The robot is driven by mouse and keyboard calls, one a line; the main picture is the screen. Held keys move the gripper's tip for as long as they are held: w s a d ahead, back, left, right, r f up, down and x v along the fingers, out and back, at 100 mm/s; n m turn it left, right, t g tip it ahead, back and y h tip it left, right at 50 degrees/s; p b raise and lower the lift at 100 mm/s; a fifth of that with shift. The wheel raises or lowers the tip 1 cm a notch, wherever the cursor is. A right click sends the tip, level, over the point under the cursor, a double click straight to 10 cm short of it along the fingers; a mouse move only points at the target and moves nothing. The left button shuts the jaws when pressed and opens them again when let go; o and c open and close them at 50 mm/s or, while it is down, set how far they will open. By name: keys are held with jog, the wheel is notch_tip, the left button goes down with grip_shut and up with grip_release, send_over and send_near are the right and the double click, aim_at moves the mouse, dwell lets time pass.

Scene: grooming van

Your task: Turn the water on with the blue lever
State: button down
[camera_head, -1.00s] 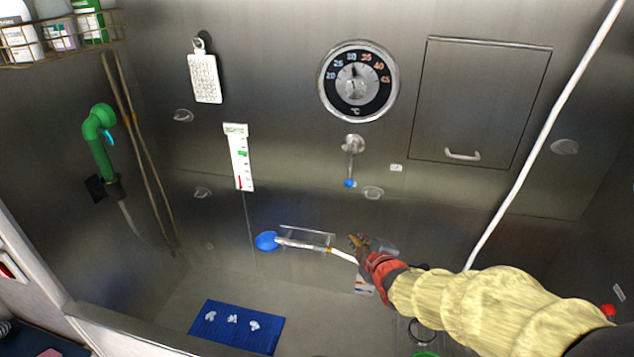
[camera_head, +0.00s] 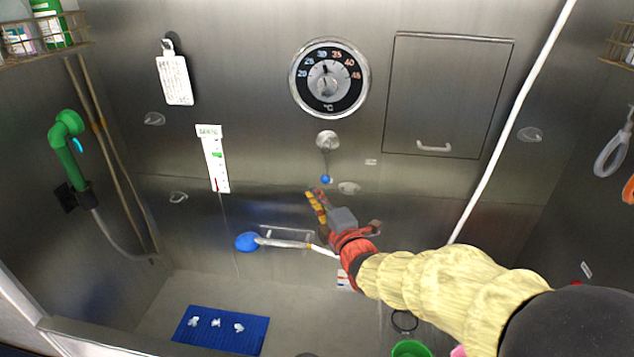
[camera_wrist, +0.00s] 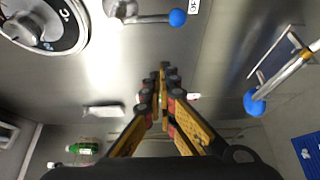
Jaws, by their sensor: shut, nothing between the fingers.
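The lever (camera_head: 325,161) is a thin metal stem hanging down from a round boss on the steel back wall, with a blue ball (camera_head: 326,179) at its lower end. In the wrist view the lever (camera_wrist: 150,19) lies sideways near the top, its blue ball (camera_wrist: 178,17) to the right. My gripper (camera_head: 313,193) is shut and empty. Its tips appear just below and slightly left of the ball in the head view. In the wrist view my gripper (camera_wrist: 164,70) points at the wall, with the lever clear of the fingers. I see no contact.
A temperature dial (camera_head: 329,78) sits above the lever. A blue-headed brush (camera_head: 247,242) lies at a wall rack below left. A green shower head (camera_head: 68,124) hangs on the left wall. A white hose (camera_head: 515,115) runs down on the right. A blue mat (camera_head: 220,331) lies below.

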aim_at(326, 162)
jog(key=w+b, duration=0.1)
jog(key=w, duration=0.8)
jog(key=shift+d, duration=0.35)
